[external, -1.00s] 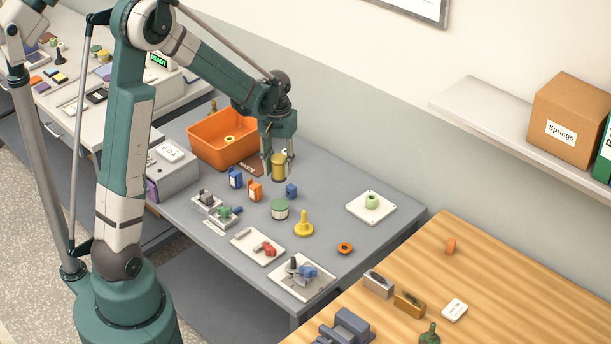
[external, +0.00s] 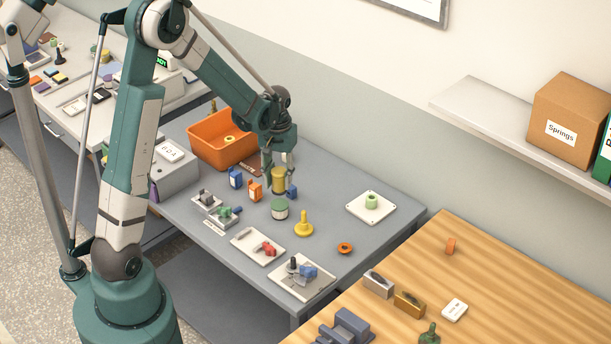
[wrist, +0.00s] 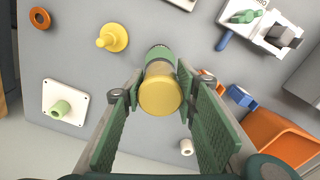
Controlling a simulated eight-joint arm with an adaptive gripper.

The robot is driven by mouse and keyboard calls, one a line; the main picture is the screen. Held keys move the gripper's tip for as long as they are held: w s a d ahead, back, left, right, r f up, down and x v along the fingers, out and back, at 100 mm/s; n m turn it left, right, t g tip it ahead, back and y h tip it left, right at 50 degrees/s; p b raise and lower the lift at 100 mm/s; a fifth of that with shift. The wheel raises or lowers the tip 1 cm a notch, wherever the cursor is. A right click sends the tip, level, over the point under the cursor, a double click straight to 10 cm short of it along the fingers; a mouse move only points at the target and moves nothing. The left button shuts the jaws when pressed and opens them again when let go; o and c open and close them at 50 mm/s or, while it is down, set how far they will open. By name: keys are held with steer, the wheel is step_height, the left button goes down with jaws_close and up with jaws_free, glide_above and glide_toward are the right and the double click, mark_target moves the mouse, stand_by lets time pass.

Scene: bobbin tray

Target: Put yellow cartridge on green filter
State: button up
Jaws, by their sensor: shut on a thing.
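The yellow cartridge (external: 279,179) is a short upright cylinder held between the fingers of my gripper (external: 278,184). In the wrist view, the cartridge (wrist: 160,97) sits between the two green fingers (wrist: 159,100). The green filter (external: 279,210) is a round canister with a green top and pale band, standing on the grey table. The cartridge is above the table, apart from the filter in the external view. The filter (wrist: 158,53) also shows just beyond the cartridge in the wrist view, which hides part of it.
An orange bin (external: 205,147) stands behind on the left. A yellow knobbed piece (external: 304,228) is right of the filter.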

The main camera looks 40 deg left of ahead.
mark_target(279, 191)
steer(key=shift+f, duration=0.5)
steer(key=shift+f, duration=0.15)
steer(key=shift+f, duration=1.95)
steer(key=shift+f, duration=0.15)
steer(key=o, duration=0.9)
steer(key=shift+o, duration=0.2)
steer(key=shift+r, duration=0.2)
steer(key=shift+r, duration=6)
